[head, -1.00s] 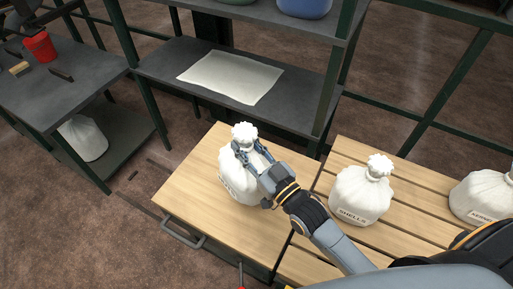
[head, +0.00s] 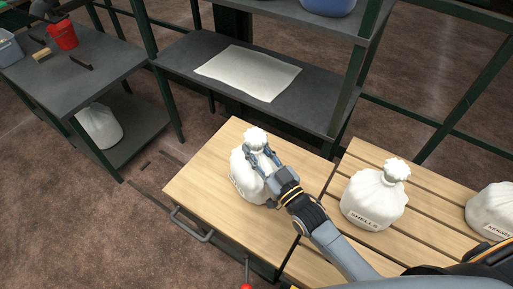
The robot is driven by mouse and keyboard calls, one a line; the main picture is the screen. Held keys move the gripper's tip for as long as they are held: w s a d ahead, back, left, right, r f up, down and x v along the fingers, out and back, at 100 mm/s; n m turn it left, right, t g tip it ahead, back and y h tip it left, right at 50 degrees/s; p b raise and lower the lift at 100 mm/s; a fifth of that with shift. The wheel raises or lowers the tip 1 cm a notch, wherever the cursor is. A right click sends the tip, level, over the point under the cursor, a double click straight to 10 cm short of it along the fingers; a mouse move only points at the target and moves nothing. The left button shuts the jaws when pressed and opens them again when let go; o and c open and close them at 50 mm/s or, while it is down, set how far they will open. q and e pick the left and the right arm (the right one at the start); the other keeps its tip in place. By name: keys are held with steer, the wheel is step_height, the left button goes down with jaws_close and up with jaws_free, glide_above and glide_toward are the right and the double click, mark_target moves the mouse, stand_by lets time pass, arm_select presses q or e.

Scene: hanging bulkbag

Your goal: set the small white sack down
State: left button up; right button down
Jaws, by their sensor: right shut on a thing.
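A small white sack (head: 243,180) with a tied, ruffled top stands upright on the wooden top of a low cart or bench (head: 205,190). The gripper hides part of the sack's right side. I cannot tell whether the sack's base bears fully on the wood. My left gripper is not in view.
A white sack marked SHELLS (head: 372,200) stands on slatted wood at right, with another white sack (head: 492,208) beyond. A dark shelf (head: 320,92) holds a pale flat sheet (head: 248,73). A dark table (head: 85,85) carries a red bucket (head: 62,36). Bare wood surrounds the held sack.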

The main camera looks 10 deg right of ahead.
steer(key=c, duration=1.4)
jaws_free()
steer(key=shift+f, duration=0.1)
steer(key=o, duration=0.4)
steer(key=v, duration=1.2)
steer(key=shift+b, duration=0.4)
